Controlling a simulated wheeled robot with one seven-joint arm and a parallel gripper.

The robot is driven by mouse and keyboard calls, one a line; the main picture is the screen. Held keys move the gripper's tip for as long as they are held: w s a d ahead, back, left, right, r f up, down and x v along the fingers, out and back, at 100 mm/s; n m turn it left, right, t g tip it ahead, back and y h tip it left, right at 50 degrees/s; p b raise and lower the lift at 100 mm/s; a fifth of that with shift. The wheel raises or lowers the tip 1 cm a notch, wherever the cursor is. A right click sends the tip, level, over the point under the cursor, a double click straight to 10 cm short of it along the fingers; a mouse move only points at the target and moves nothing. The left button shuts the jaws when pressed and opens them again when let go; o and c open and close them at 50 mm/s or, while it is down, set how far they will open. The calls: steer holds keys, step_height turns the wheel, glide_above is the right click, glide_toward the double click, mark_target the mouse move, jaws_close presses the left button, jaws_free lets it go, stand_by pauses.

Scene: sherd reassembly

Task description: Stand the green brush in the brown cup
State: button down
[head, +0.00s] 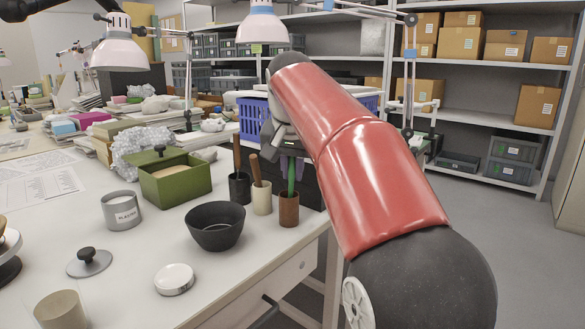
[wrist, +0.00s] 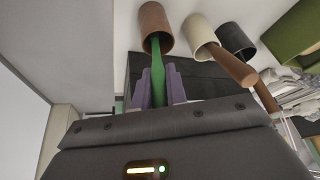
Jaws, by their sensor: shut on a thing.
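The brown cup (head: 288,213) stands upright near the right edge of the table, and it also shows in the wrist view (wrist: 153,18). The green brush (head: 291,178) is upright, its lower end inside the cup's mouth. In the wrist view the brush (wrist: 158,74) runs from between my purple fingers into the cup opening. My gripper (head: 291,165) is above the cup, shut on the brush. The brush's lower tip is hidden inside the cup, so I cannot tell whether it touches the bottom.
A cream cup (head: 262,203) and a black cup (head: 240,190), each holding a brown-handled tool, stand left of the brown cup. A dark bowl (head: 216,232) is in front of them. A green box (head: 174,183) and a labelled tin (head: 121,214) stand farther left.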

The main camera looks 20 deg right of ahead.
steer(key=c, duration=1.3)
jaws_free()
steer(key=shift+c, duration=0.2)
steer(key=d+p+v, duration=0.1)
steer(key=p+v, duration=0.1)
steer(key=v, duration=0.5)
steer(key=shift+s+a+r, duration=0.2)
steer(key=shift+a+r, duration=0.2)
steer(key=shift+a, duration=0.15)
